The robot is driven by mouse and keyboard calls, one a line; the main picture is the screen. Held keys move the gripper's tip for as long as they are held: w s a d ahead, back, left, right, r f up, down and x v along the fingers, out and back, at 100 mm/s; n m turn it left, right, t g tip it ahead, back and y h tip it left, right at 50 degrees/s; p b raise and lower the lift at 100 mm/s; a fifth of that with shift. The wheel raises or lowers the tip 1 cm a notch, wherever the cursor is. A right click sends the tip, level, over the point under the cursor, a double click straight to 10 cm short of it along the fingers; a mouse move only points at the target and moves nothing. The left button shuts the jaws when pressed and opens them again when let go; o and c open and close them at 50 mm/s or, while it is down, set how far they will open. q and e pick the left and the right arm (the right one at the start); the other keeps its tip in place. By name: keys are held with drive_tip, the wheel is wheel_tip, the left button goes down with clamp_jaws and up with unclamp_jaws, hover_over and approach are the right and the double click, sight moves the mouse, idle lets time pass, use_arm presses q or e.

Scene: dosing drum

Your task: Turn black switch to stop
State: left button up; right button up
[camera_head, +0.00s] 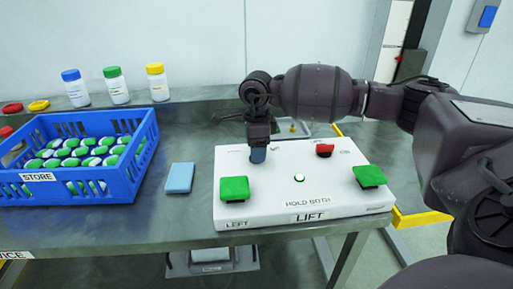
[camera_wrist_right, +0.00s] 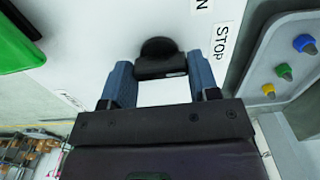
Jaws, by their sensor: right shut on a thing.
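My right gripper (camera_head: 258,152) points down at the box's back left part. In the right wrist view the black switch (camera_wrist_right: 160,50), a round base with a bar-shaped handle, sits between the blue fingertips of my right gripper (camera_wrist_right: 162,78), which is shut on it. A STOP label (camera_wrist_right: 221,42) is just right of the switch, with another label partly cut off above it. In the head view the gripper hides the switch. My left gripper is not in view.
The box carries a left green button (camera_head: 234,188), a right green button (camera_head: 369,176) and a red button (camera_head: 324,150). A blue crate (camera_head: 75,190) of green-and-white items stands left. A light blue block (camera_head: 180,178) lies between crate and box. Bottles (camera_head: 116,88) stand behind.

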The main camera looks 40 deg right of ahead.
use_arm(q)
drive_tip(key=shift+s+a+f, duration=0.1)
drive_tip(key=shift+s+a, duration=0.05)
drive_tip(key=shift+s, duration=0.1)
use_arm(e)
drive_tip(key=o, duration=0.9)
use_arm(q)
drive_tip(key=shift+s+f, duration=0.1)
use_arm(e)
drive_tip(key=shift+r, duration=0.25)
wheel_tip(320, 180, up, 6)
drive_tip(key=shift+f+p, duration=0.25)
drive_tip(key=shift+p, duration=0.15)
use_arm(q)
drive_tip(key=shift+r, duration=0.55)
use_arm(e)
wheel_tip(320, 180, up, 5)
drive_tip(key=shift+f, duration=0.1)
